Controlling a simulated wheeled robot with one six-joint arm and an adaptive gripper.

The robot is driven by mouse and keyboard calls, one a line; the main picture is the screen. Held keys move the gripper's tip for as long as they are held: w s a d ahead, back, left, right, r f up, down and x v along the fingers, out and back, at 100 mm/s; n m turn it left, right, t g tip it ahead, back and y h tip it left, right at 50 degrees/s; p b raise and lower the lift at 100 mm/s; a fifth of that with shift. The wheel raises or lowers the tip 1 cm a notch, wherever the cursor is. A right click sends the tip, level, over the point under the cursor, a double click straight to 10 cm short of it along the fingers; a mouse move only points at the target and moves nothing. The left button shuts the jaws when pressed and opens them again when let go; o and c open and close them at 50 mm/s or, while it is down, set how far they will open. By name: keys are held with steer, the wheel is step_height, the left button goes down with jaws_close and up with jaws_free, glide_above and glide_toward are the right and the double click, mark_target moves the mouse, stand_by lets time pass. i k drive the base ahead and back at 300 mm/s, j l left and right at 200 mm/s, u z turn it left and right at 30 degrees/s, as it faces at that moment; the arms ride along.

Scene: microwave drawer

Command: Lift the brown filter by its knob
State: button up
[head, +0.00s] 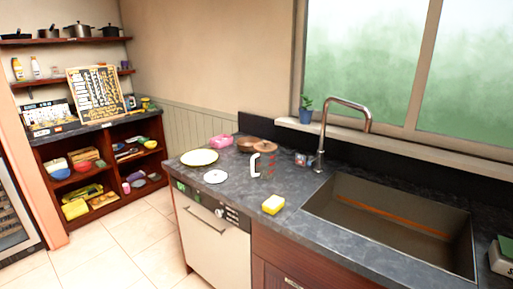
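A round, flat brown item (264,147), which may be the brown filter, lies on the dark counter near the back wall. It is small in the head view, and I cannot make out a knob clearly. A second brown, bowl-like item (245,144) is just to its left, touching or nearly so. A white C-shaped item (255,166) with red marks to its right shows in front of them; I cannot tell what it is. My gripper is not recognisable in this view.
A pink item (221,140), a pale plate (199,157), a white disc (215,177) and a yellow sponge (273,204) lie on the counter (237,195). To the right are a tall faucet (321,135), a sink (390,220) and a potted plant (306,113). Clear tiled floor is at left.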

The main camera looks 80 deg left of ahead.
mark_target(265, 146)
steer(key=u, duration=2.05)
steer(key=i+l+z, duration=0.1)
steer(key=l, duration=0.8)
